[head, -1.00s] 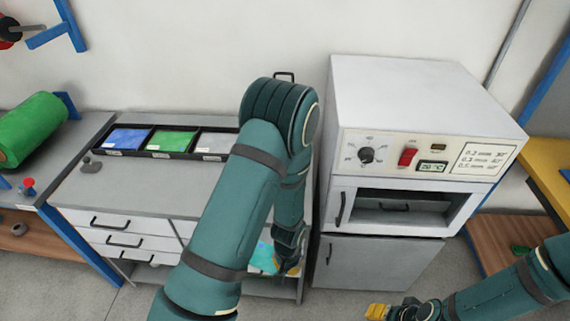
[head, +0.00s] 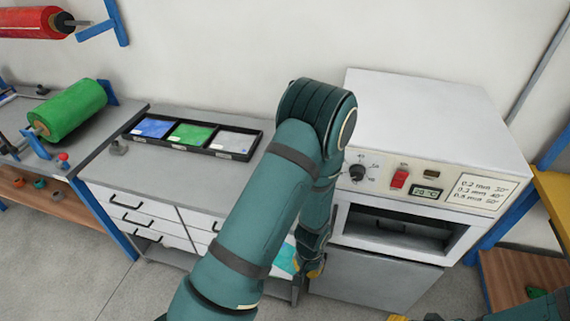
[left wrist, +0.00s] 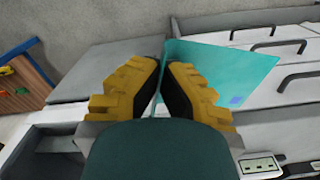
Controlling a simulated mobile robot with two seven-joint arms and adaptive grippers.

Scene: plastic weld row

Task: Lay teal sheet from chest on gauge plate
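The teal sheet (left wrist: 222,72) is thin and flat in the left wrist view, with a small blue patch near one corner. Its near edge runs between the yellow fingers of my left gripper (left wrist: 163,80), which are shut on it. In the head view a piece of the sheet (head: 286,258) shows beside my left gripper (head: 314,268), low in front of the chest; my arm hides the rest. The chest (head: 150,212) is grey with white drawers. The yellow tip of my right gripper (head: 397,318) barely shows at the bottom edge. I cannot make out a gauge plate.
A black tray (head: 208,149) with blue, green and clear sheets lies on the chest top, which has bare space in front. A white oven (head: 425,120) stands close on the right. A bench with a green roll (head: 70,110) is at left.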

